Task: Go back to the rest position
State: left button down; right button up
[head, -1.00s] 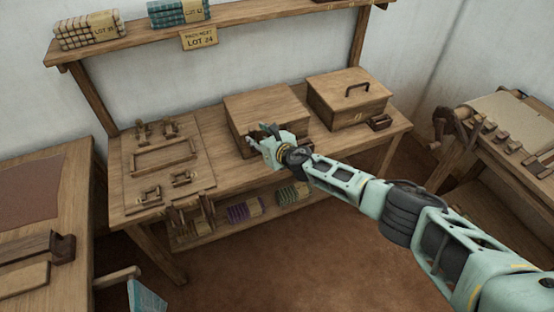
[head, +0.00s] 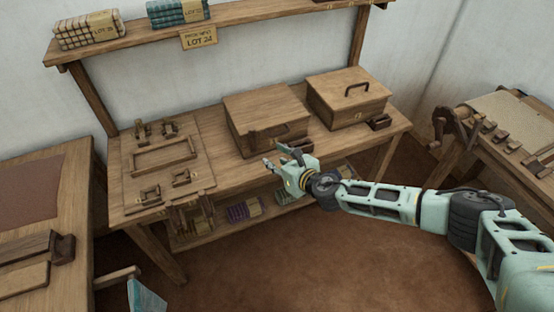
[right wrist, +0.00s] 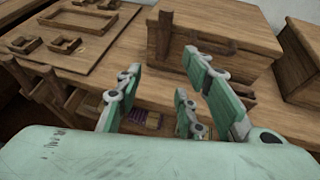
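A dark bar handle shows on the box's front.
A lidded box (head: 347,100) with a handle stands on the bench (head: 225,180) at right. A board (head: 165,165) with wooden frames lies at left. Purple bundles (head: 243,210) sit on the lower shelf. A loom-like table (head: 500,130) is at far right. Open floor lies in front.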

dwell(0.4)
jog(key=s+d+f+m+g+h+b, duration=0.15)
jog(key=s+d+f+m, duration=0.25)
jog(key=s+f+m, duration=0.5)
jog(key=s+d+f+m+g+h, duration=0.15)
jog(key=s+d+f+m, duration=0.25)
jog(key=f+m, duration=0.55)
jog(key=s+d+f+m+g+h+b, duration=0.1)
jog(key=s+d+f+m+h, duration=0.15)
jog(key=s+f+m, duration=0.7)
jog(key=s+d+f+m+g, duration=0.2)
jog(key=s+f, duration=0.4)
jog(key=s, duration=0.5)
jog(key=s+d+f+m+g+h+b, duration=0.1)
jog(key=s+f+m, duration=0.4)
jog(key=s, duration=0.7)
jog(key=s+d+f+m+g, duration=0.3)
jog(key=s+f, duration=0.5)
jog(key=s, duration=0.4)
jog(key=shift+s+d+m+g+b, duration=0.25)
jog(key=shift+d+m+g+b, duration=0.15)
jog(key=shift+d+m, duration=0.35)
